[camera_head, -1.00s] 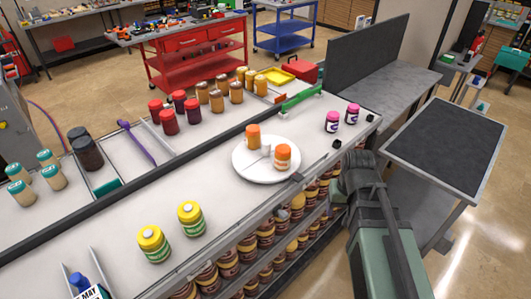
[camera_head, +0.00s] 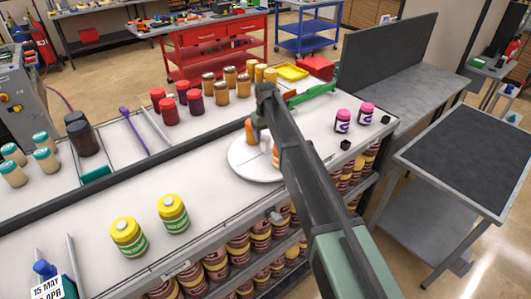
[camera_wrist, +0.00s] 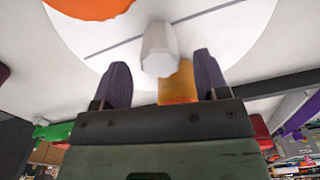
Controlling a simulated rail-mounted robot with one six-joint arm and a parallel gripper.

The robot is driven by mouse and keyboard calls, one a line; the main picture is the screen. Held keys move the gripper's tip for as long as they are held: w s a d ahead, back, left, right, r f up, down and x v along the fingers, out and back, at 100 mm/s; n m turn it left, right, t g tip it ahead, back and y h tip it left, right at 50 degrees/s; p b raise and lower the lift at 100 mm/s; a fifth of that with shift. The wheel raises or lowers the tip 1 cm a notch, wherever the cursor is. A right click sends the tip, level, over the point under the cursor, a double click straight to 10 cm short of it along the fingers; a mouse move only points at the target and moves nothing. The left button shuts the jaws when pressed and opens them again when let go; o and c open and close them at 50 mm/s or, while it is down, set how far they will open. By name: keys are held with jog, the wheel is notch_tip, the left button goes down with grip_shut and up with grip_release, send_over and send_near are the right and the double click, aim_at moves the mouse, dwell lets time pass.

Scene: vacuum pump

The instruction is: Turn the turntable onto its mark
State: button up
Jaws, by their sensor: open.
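The turntable (camera_head: 245,167) is a white disc on the light counter, partly covered by my arm in the head view. It fills the top of the wrist view (camera_wrist: 205,40), where a thin dark line crosses it. A white faceted knob (camera_wrist: 158,48) stands up from the disc. Orange jars stand on it; one orange jar (camera_head: 249,133) shows left of my arm, and an orange top (camera_wrist: 88,6) shows in the wrist view. My gripper (camera_wrist: 161,62) is open, with one dark finger on each side of the knob. I cannot tell whether either finger touches it.
Yellow jars (camera_head: 172,213) stand at the front left. Purple jars with pink caps (camera_head: 343,121) stand to the right. Red and amber jars (camera_head: 168,110) line the back, near a green bar (camera_head: 313,93). Clear counter lies between the yellow jars and the turntable.

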aim_at(266, 143)
notch_tip(266, 143, down, 6)
jog(key=b, duration=0.3)
jog(key=shift+r, duration=0.45)
grip_shut()
